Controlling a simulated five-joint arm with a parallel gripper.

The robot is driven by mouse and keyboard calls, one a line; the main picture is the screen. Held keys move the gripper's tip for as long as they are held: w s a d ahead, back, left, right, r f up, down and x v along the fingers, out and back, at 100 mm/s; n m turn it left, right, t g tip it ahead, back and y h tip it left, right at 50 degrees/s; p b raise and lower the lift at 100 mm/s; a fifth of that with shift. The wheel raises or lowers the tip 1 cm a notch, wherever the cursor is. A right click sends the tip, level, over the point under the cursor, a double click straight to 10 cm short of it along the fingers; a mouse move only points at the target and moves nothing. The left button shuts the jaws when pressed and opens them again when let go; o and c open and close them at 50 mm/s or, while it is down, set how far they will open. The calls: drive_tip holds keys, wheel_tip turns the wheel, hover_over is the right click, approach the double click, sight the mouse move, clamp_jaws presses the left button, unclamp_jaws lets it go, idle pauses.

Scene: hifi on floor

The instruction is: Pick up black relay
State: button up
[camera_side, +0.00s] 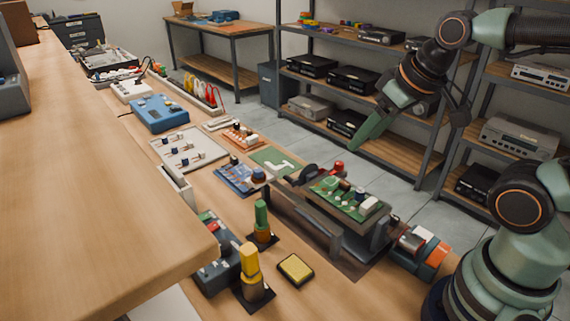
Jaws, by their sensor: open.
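A green circuit board (333,201) with several small parts sits raised in a grey holder (328,231) on the wooden bench. A small dark part (360,194) stands among its components and may be the black relay; it is too small to tell. A white block (370,204) and a brown cylinder are also on the board. My gripper (412,132) hangs above and to the right of the board, well apart from it. Its two fingers are spread, with nothing between them.
Yellow (249,260) and green-handled tools (261,215) stand upright in front of the board. A yellow sponge (296,269) lies near them. An orange-and-grey device (423,251) is right of the holder. More boards lie behind it. Shelves (345,77) with electronics stand behind my gripper.

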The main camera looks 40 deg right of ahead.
drive_tip(key=w+d+f+m+g, duration=0.2)
drive_tip(key=d+f+m, duration=0.2)
drive_tip(key=f+m, duration=0.2)
drive_tip(key=w+d+f+m+g, duration=0.1)
drive_tip(key=w+d+f+m, duration=0.1)
drive_tip(key=d+f+m, duration=0.2)
drive_tip(key=w+d+f+m+g, duration=0.1)
drive_tip(key=d+f+m, duration=0.3)
drive_tip(key=f+m, duration=0.4)
drive_tip(key=shift+w+d+f+g, duration=0.3)
drive_tip(key=shift+w+f+g, duration=0.15)
drive_tip(key=shift+g, duration=0.35)
drive_tip(key=shift+a+f, duration=0.15)
drive_tip(key=shift+f, duration=1.2)
drive_tip(key=shift+a+f, duration=0.15)
drive_tip(key=shift+f, duration=1.2)
clamp_jaws()
